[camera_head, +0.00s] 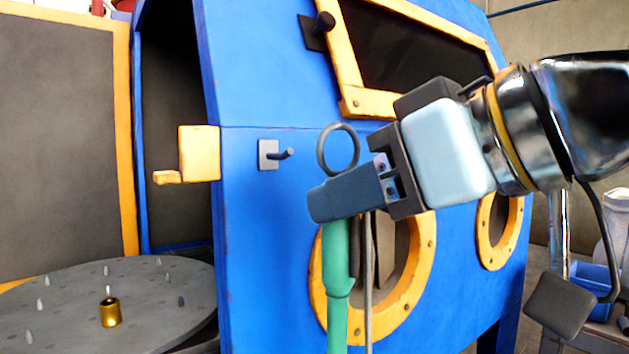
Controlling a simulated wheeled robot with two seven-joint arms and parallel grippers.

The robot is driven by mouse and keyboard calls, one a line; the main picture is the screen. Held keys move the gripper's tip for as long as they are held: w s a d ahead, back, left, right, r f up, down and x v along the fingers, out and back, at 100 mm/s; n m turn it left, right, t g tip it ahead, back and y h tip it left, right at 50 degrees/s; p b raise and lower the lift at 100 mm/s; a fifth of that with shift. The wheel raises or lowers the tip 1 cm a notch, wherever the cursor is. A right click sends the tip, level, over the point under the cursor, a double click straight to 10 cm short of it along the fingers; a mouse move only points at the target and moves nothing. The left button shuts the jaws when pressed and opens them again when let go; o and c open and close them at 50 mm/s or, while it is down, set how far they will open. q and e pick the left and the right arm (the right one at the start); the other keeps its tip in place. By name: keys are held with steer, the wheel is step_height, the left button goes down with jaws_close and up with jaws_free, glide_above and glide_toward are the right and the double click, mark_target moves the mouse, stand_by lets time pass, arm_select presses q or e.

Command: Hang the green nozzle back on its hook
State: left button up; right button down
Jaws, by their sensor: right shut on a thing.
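The green nozzle (338,275) hangs upright below the jaws of my right gripper (340,195), which is shut on its upper end. A dark ring (338,150) stands up just above the gripper's fingers. The hook (275,154) is a small grey plate with a dark peg on the blue cabinet front, left of the ring and apart from it. The fingers hide the top of the nozzle, and its lower end runs out of the picture. My left gripper is not in view.
The blue blaster cabinet (262,230) has yellow-rimmed round ports (423,262) and a window above. Its door (65,140) stands open at left, by a round turntable (60,310) with several pegs and a brass part (110,312). A blue bin (592,285) stands at right.

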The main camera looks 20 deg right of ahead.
steer(key=shift+w+a+f, duration=0.3)
steer(key=shift+w+a, duration=0.2)
steer(key=shift+w, duration=0.9)
steer(key=shift+w+a+f, duration=0.25)
steer(key=shift+w+a, duration=0.3)
steer(key=shift+w, duration=0.8)
steer(key=shift+w+a+f, duration=0.3)
steer(key=shift+w+a, duration=0.2)
steer(key=shift+w, duration=0.9)
steer(key=c, duration=0.8)
jaws_free()
